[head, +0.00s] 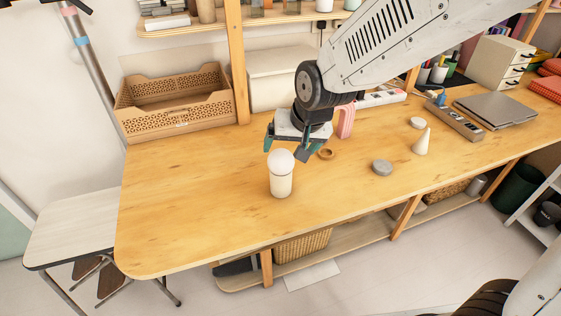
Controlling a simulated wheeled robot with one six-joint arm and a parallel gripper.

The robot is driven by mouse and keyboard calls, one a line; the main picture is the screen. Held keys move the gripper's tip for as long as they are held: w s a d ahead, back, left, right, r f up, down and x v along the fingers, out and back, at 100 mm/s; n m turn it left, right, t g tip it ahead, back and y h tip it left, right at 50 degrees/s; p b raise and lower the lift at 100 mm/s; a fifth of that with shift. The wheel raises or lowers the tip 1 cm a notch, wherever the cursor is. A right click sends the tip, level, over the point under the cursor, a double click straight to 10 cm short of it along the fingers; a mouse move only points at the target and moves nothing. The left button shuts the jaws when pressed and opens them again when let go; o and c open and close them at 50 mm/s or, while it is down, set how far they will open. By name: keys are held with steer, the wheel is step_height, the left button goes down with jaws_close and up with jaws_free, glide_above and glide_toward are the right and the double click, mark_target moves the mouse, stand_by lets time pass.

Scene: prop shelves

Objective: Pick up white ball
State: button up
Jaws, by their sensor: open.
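The white ball (281,161) sits on top of an upright cream cylinder (281,185) on the wooden table (190,205). My gripper (288,148) is open, with its fingers spread just above and behind the ball in the head view. One finger shows at the upper left of the ball and the other at its right. The ball looks to be resting on the cylinder and not gripped. I cannot tell from this one view how far the fingers are from the ball.
A wooden ring (326,153) and pink object (346,121) are close on the right. A grey disc (382,167), white cone (422,143) and white disc (417,123) stand farther right. A perforated crate (180,104) is back left. The left table is clear.

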mark_target(284, 156)
steer(key=x, duration=0.7)
steer(key=shift+a+f, duration=0.25)
steer(key=c, duration=1)
